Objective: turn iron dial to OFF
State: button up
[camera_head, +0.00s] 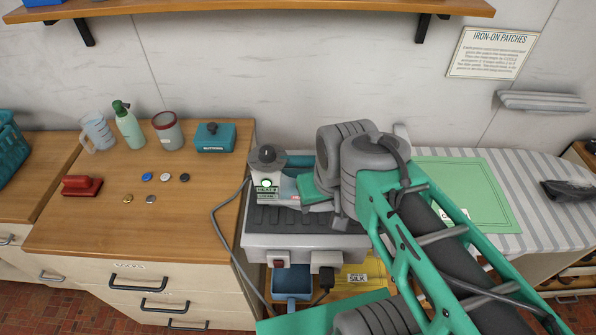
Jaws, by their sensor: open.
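The iron (266,191) rests on a grey ribbed stand at centre, its pale end facing me, with a lit green spot and a small label. A dark round dial (267,156) sits on top of it; its pointer setting is too small to read. My arm comes in from the lower right and hides much of the area right of the iron. My gripper (308,194) is open, just right of the iron's pale end and lower than the dial. I cannot tell whether it touches the iron. Its fingertips are partly hidden.
The grey stand (285,241) has a red switch (279,263) and a plug in front. A grey cord (218,222) loops down on the left. A teal box (215,137), bottle and mugs stand on the left counter. A striped ironing board (548,205) lies right. A shelf hangs above.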

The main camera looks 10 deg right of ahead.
aim_at(267, 155)
jog(key=z, duration=0.55)
jog(key=k, duration=1.3)
jog(key=u, duration=0.2)
jog(key=i, duration=0.7)
jog(key=u, duration=0.8)
jog(key=i, duration=0.75)
jog(key=z, duration=0.2)
